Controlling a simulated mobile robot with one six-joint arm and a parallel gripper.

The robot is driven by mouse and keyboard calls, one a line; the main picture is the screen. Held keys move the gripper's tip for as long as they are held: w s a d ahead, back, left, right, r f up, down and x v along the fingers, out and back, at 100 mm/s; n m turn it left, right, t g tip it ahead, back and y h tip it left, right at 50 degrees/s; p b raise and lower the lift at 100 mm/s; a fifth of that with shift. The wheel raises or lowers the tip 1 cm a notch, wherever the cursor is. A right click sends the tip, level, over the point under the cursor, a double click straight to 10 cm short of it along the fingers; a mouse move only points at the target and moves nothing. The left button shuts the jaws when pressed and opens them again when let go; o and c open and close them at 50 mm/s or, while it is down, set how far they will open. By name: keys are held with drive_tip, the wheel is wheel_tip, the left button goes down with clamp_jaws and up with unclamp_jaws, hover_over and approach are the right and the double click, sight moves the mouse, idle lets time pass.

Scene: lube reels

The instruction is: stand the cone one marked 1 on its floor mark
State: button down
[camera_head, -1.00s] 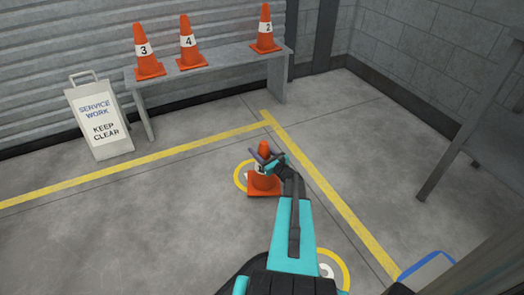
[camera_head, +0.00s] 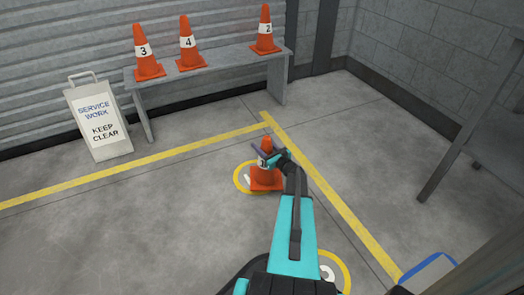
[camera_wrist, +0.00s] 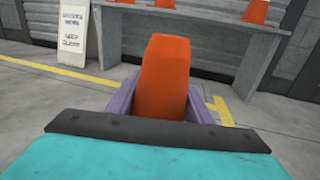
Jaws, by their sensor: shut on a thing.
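An orange cone (camera_head: 266,182) with a white band is in my gripper (camera_head: 269,158), in the middle of the head view. The gripper hides part of the band, so its number is hard to read. The jaws are shut on the cone's upper part, and the cone looks close to upright. In the wrist view the orange cone top (camera_wrist: 163,75) stands between the purple fingers. A yellow ring floor mark (camera_head: 237,179) shows around and left of the cone's base, its white numeral mostly hidden. The base covers the ring's right part. I cannot tell whether the base touches the floor.
Cones marked 3 (camera_head: 148,66), 4 (camera_head: 189,55) and 2 (camera_head: 265,42) stand on a grey bench (camera_head: 215,65). A white sign (camera_head: 98,125) stands left. Another yellow ring (camera_head: 345,268) lies beside my arm. A table leg (camera_head: 447,160) is right. Floor at left is clear.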

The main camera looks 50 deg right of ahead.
drive_tip(key=shift+w+d+f, duration=0.15)
drive_tip(key=shift+d+f, duration=0.1)
drive_tip(key=shift+d, duration=0.05)
drive_tip(key=shift+a+f+b, duration=0.1)
drive_tip(key=shift+f+b, duration=0.75)
drive_tip(key=shift+f, duration=0.7)
drive_tip(key=c, duration=0.9)
unclamp_jaws()
drive_tip(key=shift+s, duration=0.25)
drive_tip(key=s+a+p, duration=0.2)
drive_tip(key=s+p, duration=0.1)
drive_tip(key=s, duration=0.8)
drive_tip(key=shift+s, duration=0.25)
